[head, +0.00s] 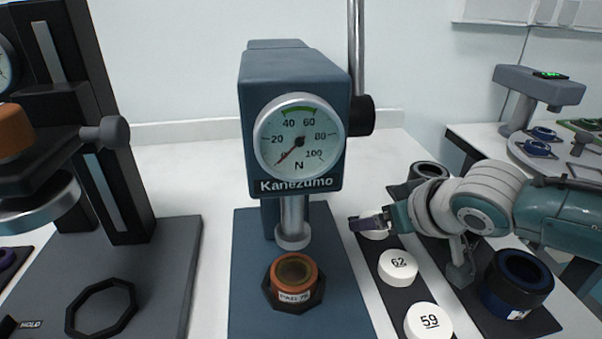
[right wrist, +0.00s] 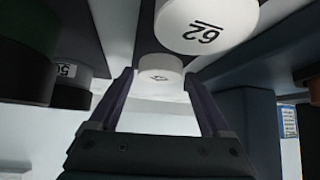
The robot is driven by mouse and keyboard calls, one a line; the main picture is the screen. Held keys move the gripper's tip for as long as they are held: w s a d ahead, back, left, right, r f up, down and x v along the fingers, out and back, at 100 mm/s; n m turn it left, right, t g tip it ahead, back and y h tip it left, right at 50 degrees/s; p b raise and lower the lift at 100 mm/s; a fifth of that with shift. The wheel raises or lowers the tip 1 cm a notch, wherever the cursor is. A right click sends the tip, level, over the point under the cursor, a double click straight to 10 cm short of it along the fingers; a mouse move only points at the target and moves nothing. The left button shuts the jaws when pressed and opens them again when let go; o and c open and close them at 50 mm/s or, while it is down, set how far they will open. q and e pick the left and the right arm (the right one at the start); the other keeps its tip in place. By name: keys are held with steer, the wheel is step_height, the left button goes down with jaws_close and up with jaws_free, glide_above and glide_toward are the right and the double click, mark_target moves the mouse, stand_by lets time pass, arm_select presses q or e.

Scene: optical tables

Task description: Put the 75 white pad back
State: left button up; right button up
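A white pad (head: 376,235) sits at the far end of a dark strip (head: 402,302) right of the press, partly hidden by my right gripper (head: 368,224). In the right wrist view this pad (right wrist: 160,70) lies between the two open fingers of the gripper (right wrist: 158,82), with a gap at each side; its marking is too small to read. White pads marked 62 (head: 398,266) and 59 (head: 429,321) sit nearer on the same strip. The 62 pad also shows in the right wrist view (right wrist: 207,25). My left gripper is not in view.
A blue Kanezumo force press (head: 292,120) stands in the middle, its plunger above an orange ring (head: 294,278) on the base. Dark blue ring (head: 518,283) stands at right. A black stand (head: 92,130) with an octagonal ring (head: 101,307) is at left.

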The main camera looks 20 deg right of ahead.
steer(key=shift+o, duration=0.8)
steer(key=shift+r, duration=0.3)
steer(key=p+v, duration=0.5)
steer(key=v, duration=0.6)
steer(key=shift+s, duration=0.1)
steer(key=shift+s+r, duration=0.1)
steer(key=shift+s, duration=0.15)
steer(key=s+a+r+n+g, duration=0.1)
steer(key=s+a, duration=0.3)
steer(key=s, duration=0.5)
steer(key=s+a+n+g, duration=0.1)
steer(key=s+a+g, duration=0.3)
steer(key=s, duration=0.4)
steer(key=shift+s+a+r+y, duration=0.3)
steer(key=shift+s+a+r, duration=0.05)
steer(key=shift+a, duration=0.45)
